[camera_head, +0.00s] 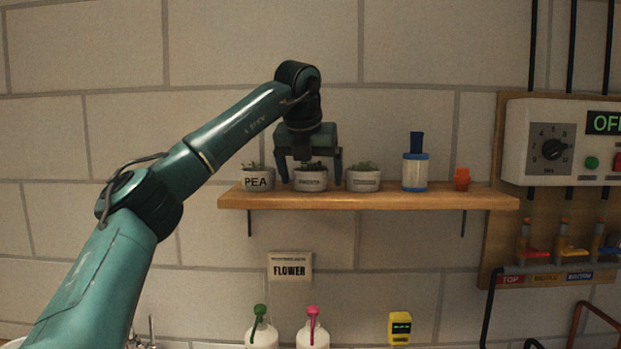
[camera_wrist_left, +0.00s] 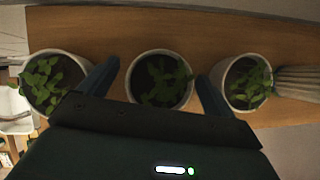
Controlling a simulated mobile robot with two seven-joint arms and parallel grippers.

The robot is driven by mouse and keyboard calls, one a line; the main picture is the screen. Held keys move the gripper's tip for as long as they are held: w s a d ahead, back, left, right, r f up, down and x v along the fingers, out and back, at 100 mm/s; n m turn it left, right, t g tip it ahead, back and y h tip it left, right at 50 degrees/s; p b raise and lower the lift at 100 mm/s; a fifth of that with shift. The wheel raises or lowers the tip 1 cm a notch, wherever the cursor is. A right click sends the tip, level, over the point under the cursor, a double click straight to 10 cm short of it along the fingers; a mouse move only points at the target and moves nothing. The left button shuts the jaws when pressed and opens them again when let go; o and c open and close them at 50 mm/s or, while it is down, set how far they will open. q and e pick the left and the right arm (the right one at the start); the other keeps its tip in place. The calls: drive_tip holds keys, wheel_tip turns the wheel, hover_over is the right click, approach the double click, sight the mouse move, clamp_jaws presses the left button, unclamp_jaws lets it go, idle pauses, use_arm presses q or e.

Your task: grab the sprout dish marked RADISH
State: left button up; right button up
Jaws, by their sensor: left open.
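Three pale round dishes with green sprouts stand in a row on the wooden shelf. The left dish (camera_head: 257,183) reads PEA. The labels on the middle dish (camera_head: 311,184) and the right dish (camera_head: 363,184) are too small to read, so I cannot tell which is RADISH. My left gripper (camera_head: 311,172) is open, pointing down over the middle dish, one finger on each side. In the left wrist view the middle dish (camera_wrist_left: 160,65) sits between the two spread fingers, with the left dish (camera_wrist_left: 50,70) and right dish (camera_wrist_left: 245,85) just outside them. My right gripper is not in view.
The wooden shelf (camera_head: 400,200) also holds a blue-and-white cylinder (camera_head: 415,172) and an orange cup (camera_head: 462,180) to the right. A FLOWER sign (camera_head: 290,267) hangs below, above two bottles. A control panel (camera_head: 560,145) is at the right. Gaps between dishes are narrow.

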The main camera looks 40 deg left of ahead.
use_arm(q)
drive_tip(key=shift+c, duration=0.2)
drive_tip(key=c, duration=1.1)
